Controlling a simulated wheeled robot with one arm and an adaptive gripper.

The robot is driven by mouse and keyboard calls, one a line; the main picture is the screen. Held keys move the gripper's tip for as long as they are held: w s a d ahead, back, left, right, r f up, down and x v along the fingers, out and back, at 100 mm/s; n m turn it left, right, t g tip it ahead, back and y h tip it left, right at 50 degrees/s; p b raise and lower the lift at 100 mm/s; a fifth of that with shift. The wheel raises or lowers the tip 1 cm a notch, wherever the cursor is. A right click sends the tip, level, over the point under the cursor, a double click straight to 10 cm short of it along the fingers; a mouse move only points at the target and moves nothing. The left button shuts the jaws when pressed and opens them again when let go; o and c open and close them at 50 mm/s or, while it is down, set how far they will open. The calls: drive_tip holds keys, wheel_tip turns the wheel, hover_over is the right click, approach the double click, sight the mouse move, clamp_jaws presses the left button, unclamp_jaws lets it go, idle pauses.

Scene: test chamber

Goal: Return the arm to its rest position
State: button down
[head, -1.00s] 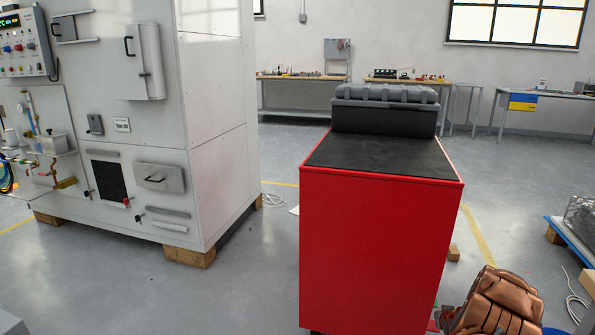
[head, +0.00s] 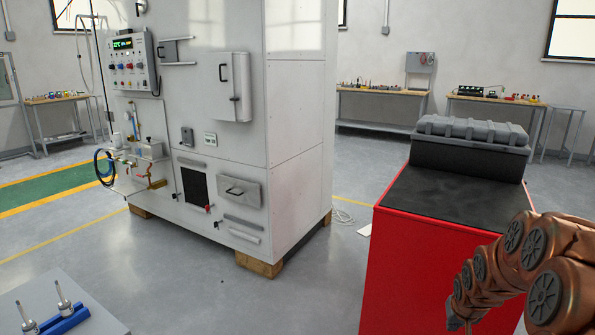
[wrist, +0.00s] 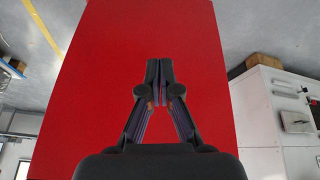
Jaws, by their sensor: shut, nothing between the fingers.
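My gripper (wrist: 159,82) shows in the wrist view with its two dark fingers together and nothing between them. It faces the flat red side of a cabinet (wrist: 205,60); I cannot tell the exact gap. In the head view my copper-coloured arm (head: 520,270) is folded at the lower right, in front of the red cabinet (head: 405,270). The gripper itself is not visible in the head view.
A tall white test chamber (head: 295,110) stands on wooden blocks at the centre left. A grey case (head: 470,150) lies on the cabinet's black top. A grey table with blue-based parts (head: 65,315) is at the lower left. Open floor lies between.

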drive_tip(key=s+a+r+n+g+y+p, duration=0.1)
drive_tip(key=s+a+r+n+g+p, duration=0.15)
drive_tip(key=s+a+r+p, duration=0.95)
drive_tip(key=s+a+r+g, duration=0.1)
drive_tip(key=s+a+r, duration=0.3)
drive_tip(key=s, duration=0.4)
drive_tip(key=s+a+r+g+p, duration=0.1)
drive_tip(key=s+a+r, duration=0.3)
drive_tip(key=s, duration=0.4)
drive_tip(key=s+a+r+g+y, duration=0.1)
drive_tip(key=s+a+r+g, duration=0.1)
drive_tip(key=s+a+r, duration=0.2)
drive_tip(key=s+r, duration=0.2)
drive_tip(key=s, duration=0.2)
drive_tip(key=shift+s+r, duration=0.2)
drive_tip(key=shift+s, duration=0.05)
drive_tip(key=shift+a+n, duration=0.15)
drive_tip(key=shift+n, duration=0.2)
